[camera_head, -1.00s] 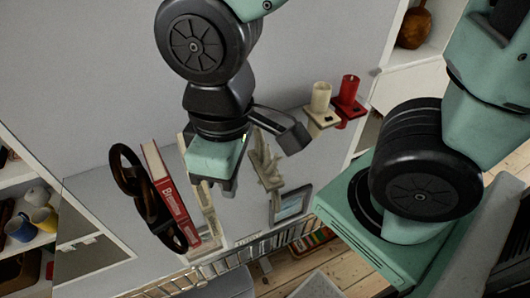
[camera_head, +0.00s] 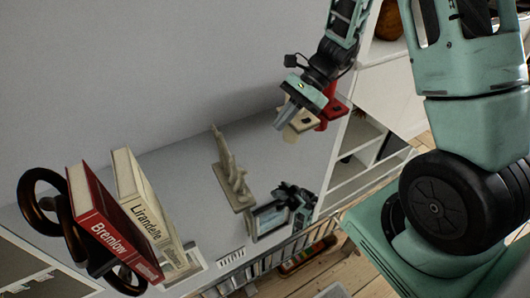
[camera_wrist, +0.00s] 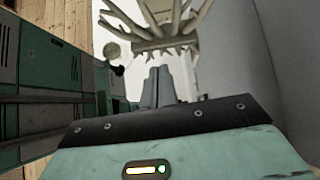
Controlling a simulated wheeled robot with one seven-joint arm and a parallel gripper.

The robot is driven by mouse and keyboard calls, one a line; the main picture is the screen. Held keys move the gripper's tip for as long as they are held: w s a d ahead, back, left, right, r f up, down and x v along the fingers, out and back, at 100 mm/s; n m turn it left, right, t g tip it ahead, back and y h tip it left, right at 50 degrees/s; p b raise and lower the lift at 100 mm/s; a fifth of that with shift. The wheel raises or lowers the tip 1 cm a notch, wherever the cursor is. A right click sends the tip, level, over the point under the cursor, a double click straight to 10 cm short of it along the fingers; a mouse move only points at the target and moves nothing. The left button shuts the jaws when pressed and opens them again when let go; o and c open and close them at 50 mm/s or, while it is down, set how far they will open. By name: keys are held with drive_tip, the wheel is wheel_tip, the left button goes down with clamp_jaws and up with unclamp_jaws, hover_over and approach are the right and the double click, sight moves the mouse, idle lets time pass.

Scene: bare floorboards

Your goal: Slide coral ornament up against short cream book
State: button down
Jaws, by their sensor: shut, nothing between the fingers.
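The cream branching coral ornament (camera_head: 231,172) stands on the grey top, on its own flat base. It also fills the top of the wrist view (camera_wrist: 165,42), ahead of my fingers. A gap of bare top separates it from the cream books at its left. The short cream book (camera_head: 176,256) is mostly hidden by the taller cream book (camera_head: 140,205) beside it. My gripper (camera_head: 288,131) is shut and empty, to the right of the ornament and apart from it, near the candle holders. Its fingers (camera_wrist: 158,86) show together in the wrist view.
A red book (camera_head: 108,232) and a dark looped bookend (camera_head: 45,210) stand left of the cream books. A picture frame (camera_head: 268,219) stands in front of the ornament. A red candle holder (camera_head: 333,106) is close to my gripper. A railing runs along the front edge.

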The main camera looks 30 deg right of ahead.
drive_tip(key=x, duration=0.9)
drive_tip(key=shift+d+f+p, duration=0.2)
drive_tip(key=shift+p, duration=0.2)
drive_tip(key=a+p, duration=0.1)
drive_tip(key=a, duration=0.2)
drive_tip(key=shift+w+a+f, duration=0.1)
drive_tip(key=shift+a, duration=0.15)
drive_tip(key=shift+a+f, duration=0.1)
drive_tip(key=shift+a, duration=0.4)
drive_tip(key=shift+a, duration=0.25)
drive_tip(key=a+b, duration=0.6)
drive_tip(key=a, duration=1.3)
drive_tip(key=shift+f+b, duration=0.1)
drive_tip(key=shift+b, duration=0.2)
drive_tip(key=shift+a, duration=0.55)
